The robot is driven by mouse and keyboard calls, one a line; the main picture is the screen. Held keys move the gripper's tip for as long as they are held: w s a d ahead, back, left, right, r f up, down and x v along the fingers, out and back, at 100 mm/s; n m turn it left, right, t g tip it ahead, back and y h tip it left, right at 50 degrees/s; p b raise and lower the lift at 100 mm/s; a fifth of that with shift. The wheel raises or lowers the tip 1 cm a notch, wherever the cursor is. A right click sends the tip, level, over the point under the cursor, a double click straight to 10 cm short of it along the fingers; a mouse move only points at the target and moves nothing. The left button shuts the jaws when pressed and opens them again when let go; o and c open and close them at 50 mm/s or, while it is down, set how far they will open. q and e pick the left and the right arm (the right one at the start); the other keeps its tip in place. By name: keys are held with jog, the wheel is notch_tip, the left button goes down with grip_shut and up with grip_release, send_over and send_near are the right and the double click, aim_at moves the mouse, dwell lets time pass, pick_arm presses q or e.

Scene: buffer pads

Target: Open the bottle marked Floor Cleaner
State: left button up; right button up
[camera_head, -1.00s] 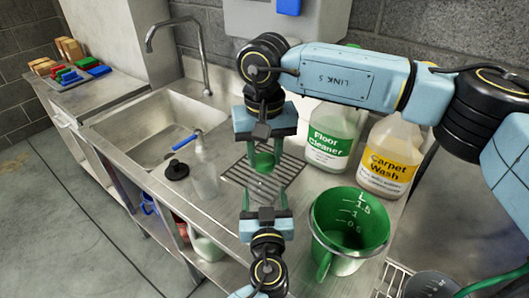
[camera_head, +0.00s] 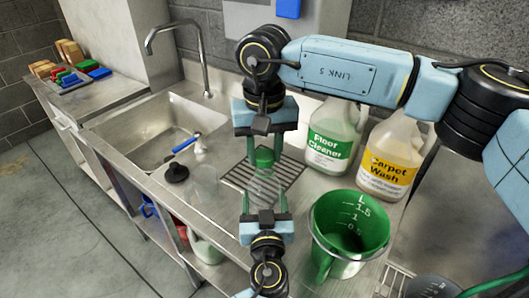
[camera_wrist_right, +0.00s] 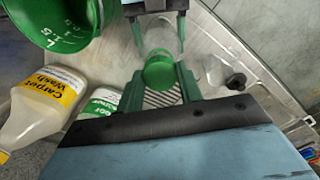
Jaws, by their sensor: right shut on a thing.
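The Floor Cleaner bottle (camera_head: 330,147) stands upright on the steel counter, with a white and green label. Its top is hidden behind my right arm. It also shows partly in the right wrist view (camera_wrist_right: 100,105). My right gripper (camera_head: 264,155) is left of it and apart from it, shut on the green end of a clear container (camera_head: 263,186). That green end shows between the fingers in the right wrist view (camera_wrist_right: 159,75). My left gripper (camera_head: 265,200) faces it from below, its fingers on either side of the clear part; whether they grip it is unclear.
A Carpet Wash bottle (camera_head: 388,165) stands right of the Floor Cleaner. A green measuring jug (camera_head: 345,240) is in front of them. A sink (camera_head: 150,130), a blue-and-white sprayer head (camera_head: 186,143) and a black funnel-like piece (camera_head: 176,172) are at left.

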aim_at(264, 154)
jog(key=shift+r, duration=0.35)
jog(key=shift+r, duration=1.95)
pick_arm(q)
jog(key=o, duration=2)
jog(key=shift+c, duration=0.2)
jog(key=shift+s, duration=0.1)
